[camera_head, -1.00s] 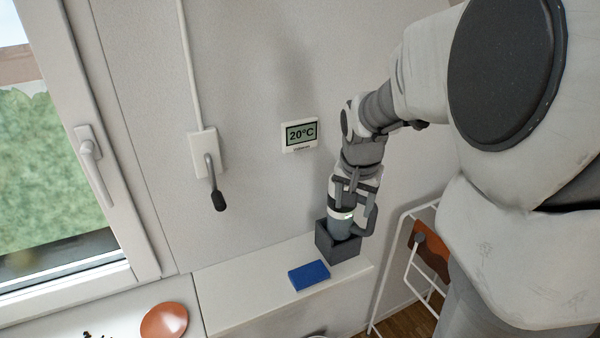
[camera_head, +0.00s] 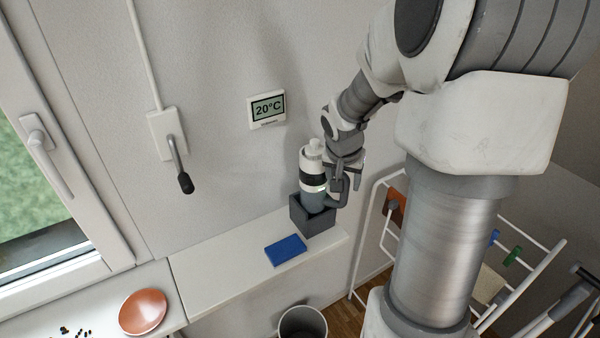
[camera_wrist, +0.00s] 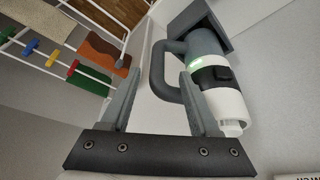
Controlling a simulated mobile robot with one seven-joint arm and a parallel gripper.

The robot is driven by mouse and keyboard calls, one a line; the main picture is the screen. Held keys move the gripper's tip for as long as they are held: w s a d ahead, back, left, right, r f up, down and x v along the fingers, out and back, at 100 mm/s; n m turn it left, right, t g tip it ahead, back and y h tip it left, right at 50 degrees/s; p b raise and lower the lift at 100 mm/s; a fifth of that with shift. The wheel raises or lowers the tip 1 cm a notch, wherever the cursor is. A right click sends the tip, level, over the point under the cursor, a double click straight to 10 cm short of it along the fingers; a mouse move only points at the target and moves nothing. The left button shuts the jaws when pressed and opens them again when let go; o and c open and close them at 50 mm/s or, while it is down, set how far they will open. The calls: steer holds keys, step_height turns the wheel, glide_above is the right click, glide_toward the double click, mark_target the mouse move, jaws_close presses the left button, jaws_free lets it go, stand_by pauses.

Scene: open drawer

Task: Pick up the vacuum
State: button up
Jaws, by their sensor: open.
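The vacuum (camera_head: 313,180) is a small handheld with a white and black body and a grey handle loop. It stands upright in a dark grey square holder (camera_head: 316,221) on the white ledge. It also shows in the wrist view (camera_wrist: 222,88), with its handle loop (camera_wrist: 160,70) between my fingers. My gripper (camera_head: 347,172) is open, at the right of the vacuum. In the wrist view my two fingers (camera_wrist: 155,105) lie on either side of the handle; whether either touches it I cannot tell. The holder also shows at the top of the wrist view (camera_wrist: 197,22).
A blue sponge-like block (camera_head: 285,250) lies on the ledge (camera_head: 215,268) left of the holder. A brown round dish (camera_head: 143,312) is further left. A bin (camera_head: 302,322) stands below. A white drying rack (camera_head: 361,240) with cloths is at right. A thermostat (camera_head: 267,109) hangs above.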

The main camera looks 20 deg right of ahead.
mark_target(324, 195)
steer(key=shift+x, duration=3.1)
steer(key=shift+s+d, duration=0.15)
steer(key=shift+c, duration=0.2)
jaws_close()
steer(key=shift+r, duration=0.15)
